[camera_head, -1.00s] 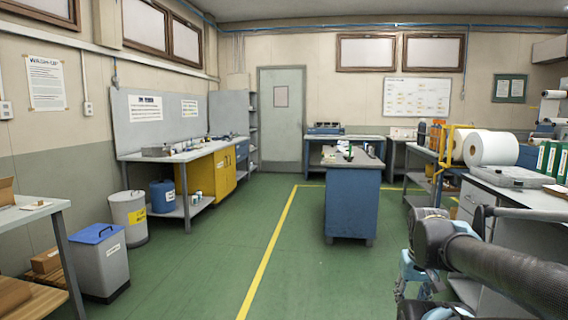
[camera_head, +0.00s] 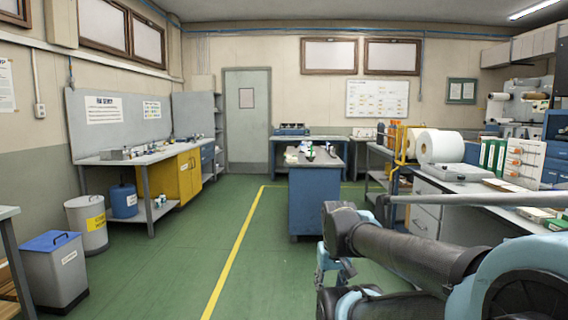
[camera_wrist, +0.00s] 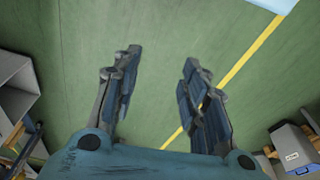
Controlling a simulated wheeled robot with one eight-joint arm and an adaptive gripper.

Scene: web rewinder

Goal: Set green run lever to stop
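I cannot make out a green run lever in either view. A machine with a large white roll (camera_head: 439,147) and a yellow frame (camera_head: 400,143) stands at the right in the head view; I cannot tell whether it is the rewinder. My gripper is open and empty in the wrist view (camera_wrist: 160,78), its two dark fingers well apart above the green floor. In the head view my arm reaches in from the lower right, and the gripper is small and partly hidden at its end.
A blue cabinet (camera_head: 316,201) stands mid-room. Along the left are a workbench with a yellow cabinet (camera_head: 179,178), a grey bin (camera_head: 88,223) and a blue-lidded bin (camera_head: 54,273). A right-hand counter (camera_head: 465,187) holds green binders (camera_head: 493,155). The green floor (camera_head: 190,265) is clear around the yellow line.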

